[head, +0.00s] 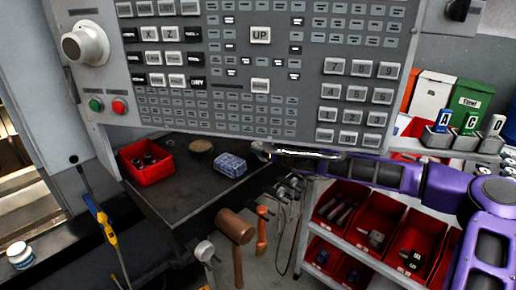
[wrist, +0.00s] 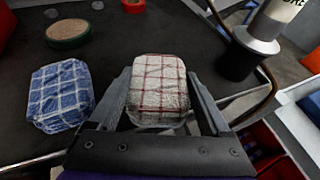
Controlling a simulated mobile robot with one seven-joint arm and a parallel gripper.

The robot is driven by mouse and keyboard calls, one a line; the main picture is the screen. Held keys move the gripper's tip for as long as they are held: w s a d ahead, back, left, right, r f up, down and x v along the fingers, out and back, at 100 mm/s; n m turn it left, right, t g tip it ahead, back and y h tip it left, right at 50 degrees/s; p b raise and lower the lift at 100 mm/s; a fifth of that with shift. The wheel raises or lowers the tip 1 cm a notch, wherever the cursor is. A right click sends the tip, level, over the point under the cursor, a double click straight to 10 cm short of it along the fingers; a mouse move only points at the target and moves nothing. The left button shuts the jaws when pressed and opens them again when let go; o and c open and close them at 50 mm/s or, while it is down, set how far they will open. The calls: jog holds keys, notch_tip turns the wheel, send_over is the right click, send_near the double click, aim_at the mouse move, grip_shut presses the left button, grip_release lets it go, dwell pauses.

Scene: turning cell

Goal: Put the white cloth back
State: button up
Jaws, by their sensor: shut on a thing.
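The white cloth (wrist: 160,88), folded and checked with thin red lines, sits between the two fingers of my gripper (wrist: 160,100) in the wrist view. The fingers are shut on its sides. The dark worktop shows behind it; I cannot tell how far above it the cloth is. In the head view my gripper (head: 264,153) is just under the control panel's lower edge, right of the blue cloth, and the white cloth is not clearly seen. A blue checked cloth (head: 230,164) lies on the dark worktop (head: 190,196); it is left of my gripper in the wrist view (wrist: 62,95).
Right is a shelf with red bins (head: 414,246).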

aim_at(260, 145)
jog(key=shift+w+a, duration=0.35)
jog(key=shift+a, duration=0.15)
jog(key=shift+w+a+f, duration=0.25)
jog(key=shift+w+a, duration=0.6)
jog(key=shift+a, duration=0.2)
jog(key=shift+d+f, duration=0.1)
jog(key=shift+f, duration=0.45)
jog(key=shift+s, duration=0.1)
jog(key=o, duration=1.2)
jog(key=shift+c, duration=0.2)
